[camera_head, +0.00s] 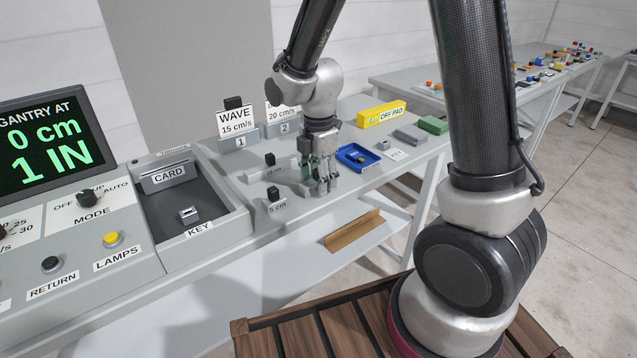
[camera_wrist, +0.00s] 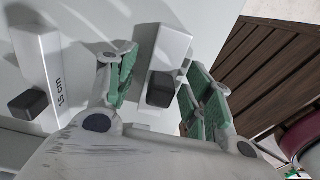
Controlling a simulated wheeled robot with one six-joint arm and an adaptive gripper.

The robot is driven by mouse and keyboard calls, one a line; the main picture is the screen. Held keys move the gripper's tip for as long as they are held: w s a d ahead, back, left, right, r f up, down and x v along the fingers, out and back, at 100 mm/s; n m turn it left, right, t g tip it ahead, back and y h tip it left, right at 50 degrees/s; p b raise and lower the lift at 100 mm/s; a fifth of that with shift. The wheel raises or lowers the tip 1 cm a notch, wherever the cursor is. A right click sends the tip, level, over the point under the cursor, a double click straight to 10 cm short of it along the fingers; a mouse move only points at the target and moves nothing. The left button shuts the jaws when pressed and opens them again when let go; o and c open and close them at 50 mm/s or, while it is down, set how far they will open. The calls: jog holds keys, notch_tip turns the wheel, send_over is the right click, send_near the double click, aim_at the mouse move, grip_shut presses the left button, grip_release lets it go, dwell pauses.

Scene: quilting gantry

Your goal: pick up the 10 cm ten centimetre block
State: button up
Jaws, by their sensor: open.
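In the wrist view a white block with a black knob (camera_wrist: 174,50) lies between my gripper's (camera_wrist: 152,90) two green-padded fingers. No label shows on this block, so its length cannot be read. The fingers are apart, one on each side of it. Left of it lies a white block marked 15 cm (camera_wrist: 38,62) with its own black knob. In the head view my gripper (camera_head: 323,184) points down low over the grey bench, to the right of the 5 cm label (camera_head: 277,208) and its black knob. The fingers partly hide what lies behind them.
A blue tray (camera_head: 357,157) and a yellow OFF PAD block (camera_head: 381,114) stand right of my gripper. The WAVE card (camera_head: 236,121) stands behind. The console with a KEY recess (camera_head: 199,229) is at left. A brown strip (camera_head: 354,230) lies on the lower shelf.

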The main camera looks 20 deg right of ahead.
grip_shut()
